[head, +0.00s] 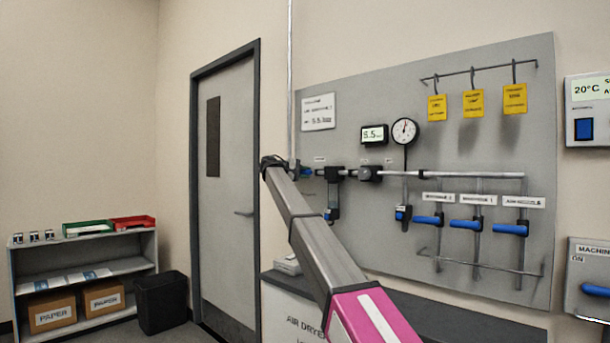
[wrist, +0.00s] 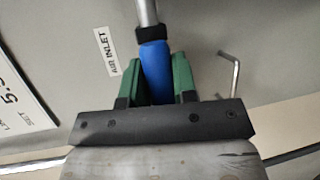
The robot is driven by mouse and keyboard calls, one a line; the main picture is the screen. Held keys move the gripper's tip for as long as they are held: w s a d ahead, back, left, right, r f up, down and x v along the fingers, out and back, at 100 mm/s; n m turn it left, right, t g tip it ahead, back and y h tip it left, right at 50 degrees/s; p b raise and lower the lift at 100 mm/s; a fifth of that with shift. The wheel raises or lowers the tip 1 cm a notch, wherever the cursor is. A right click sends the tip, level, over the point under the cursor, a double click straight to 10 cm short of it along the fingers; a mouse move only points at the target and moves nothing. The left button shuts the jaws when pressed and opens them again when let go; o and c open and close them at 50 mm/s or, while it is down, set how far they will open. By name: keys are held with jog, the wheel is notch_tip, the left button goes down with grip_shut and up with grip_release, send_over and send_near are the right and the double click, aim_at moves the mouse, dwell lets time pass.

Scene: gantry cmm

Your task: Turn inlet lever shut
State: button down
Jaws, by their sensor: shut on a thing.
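The inlet lever has a blue handle (wrist: 155,72), which sits between my gripper's green fingers in the wrist view. My gripper (wrist: 157,80) is shut on this handle. A black collar and a grey pipe (wrist: 147,12) continue beyond it, roughly in line with the handle. An "AIR INLET" label (wrist: 113,50) is on the panel beside it. In the head view my gripper (head: 292,171) is at the left end of the horizontal pipe, and a bit of the blue handle (head: 307,172) shows there. My arm and gripper hide much of that spot.
The grey panel (head: 350,235) also carries a pressure gauge (head: 404,131), a digital display (head: 374,135), several other blue levers and yellow tags (head: 473,103). A bent hook (wrist: 233,72) is right of the gripper. A dark counter (head: 450,315) runs below the panel.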

jog(key=n, duration=0.1)
jog(key=r+n+h, duration=0.2)
jog(key=n, duration=0.1)
jog(key=shift+w+a+r, duration=0.1)
jog(key=shift+w+a, duration=0.1)
jog(key=shift+a, duration=0.05)
jog(key=n, duration=0.1)
jog(key=r+n+t+h, duration=0.1)
jog(key=n, duration=0.1)
jog(key=a+n, duration=0.1)
jog(key=shift+w+r+n+t, duration=0.3)
jog(key=shift+w+r+t, duration=0.05)
jog(key=shift+r+t, duration=0.05)
jog(key=n, duration=0.1)
jog(key=a+n+t, duration=0.1)
jog(key=n, duration=0.1)
jog(key=w+r+n+t, duration=0.1)
jog(key=n, duration=0.1)
jog(key=shift+a+h, duration=0.2)
jog(key=shift+h, duration=0.2)
jog(key=shift+w+a+r+n+t+y, duration=0.2)
jog(key=shift+n+t, duration=0.3)
jog(key=shift+n, duration=0.45)
jog(key=shift+w+a+f+n+t+y, duration=0.1)
jog(key=shift+w+a+n+t, duration=0.3)
jog(key=shift+n, duration=0.6)
jog(key=shift+a+r+n+t+y, duration=0.15)
jog(key=shift+n+t, duration=0.45)
jog(key=shift+n, duration=0.35)
jog(key=shift+f, duration=0.1)
